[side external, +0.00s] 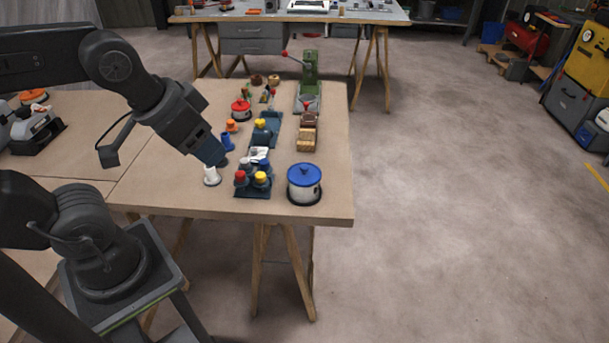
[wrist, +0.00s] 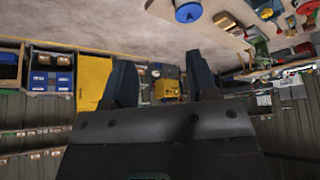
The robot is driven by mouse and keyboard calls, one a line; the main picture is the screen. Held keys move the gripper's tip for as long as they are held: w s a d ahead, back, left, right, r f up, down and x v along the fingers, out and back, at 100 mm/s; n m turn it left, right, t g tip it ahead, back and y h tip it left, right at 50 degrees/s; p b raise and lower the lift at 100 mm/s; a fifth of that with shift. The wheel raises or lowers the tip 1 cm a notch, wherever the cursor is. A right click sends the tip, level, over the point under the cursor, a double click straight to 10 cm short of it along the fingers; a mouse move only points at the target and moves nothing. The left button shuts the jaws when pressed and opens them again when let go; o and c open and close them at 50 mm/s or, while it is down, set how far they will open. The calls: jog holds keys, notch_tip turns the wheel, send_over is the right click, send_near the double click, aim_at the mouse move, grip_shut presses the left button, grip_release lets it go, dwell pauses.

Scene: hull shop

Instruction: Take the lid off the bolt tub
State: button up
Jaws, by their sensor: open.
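Two lidded tubs stand on the wooden table, and I cannot tell which one is the bolt tub. One is a pale tub (side external: 304,188) with a blue knobbed lid (side external: 304,171) on it, near the table's front right corner. The other has a red lid (side external: 241,105) and stands farther back. Both lids are on. My gripper (side external: 213,158) is open and empty, left of the blue-lidded tub and just above a white cone-shaped piece. In the wrist view the open fingers (wrist: 160,80) point away from the table, and the blue lid (wrist: 187,12) shows at the top edge.
The wooden table (side external: 160,187) also holds the white piece (side external: 211,176), a dark tray (side external: 253,192) with coloured knobs, a blue piece (side external: 227,141), wooden blocks (side external: 307,138) and a green press (side external: 309,80). The table's right front corner is clear.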

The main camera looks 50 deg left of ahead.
jog(key=m+g+y, duration=0.2)
jog(key=m+g, duration=0.4)
jog(key=m, duration=1.2)
send_over(304, 166)
jog(key=d, duration=0.1)
jog(key=f, duration=1.8)
jog(key=shift+w, duration=0.2)
jog(key=shift+s+a+f, duration=0.1)
jog(key=shift+a+f, duration=0.1)
jog(key=shift+f, duration=1.25)
jog(key=shift+s+a+f, duration=0.1)
jog(key=shift+a+f, duration=0.1)
jog(key=shift+f, duration=1.2)
jog(key=shift+c, duration=0.5)
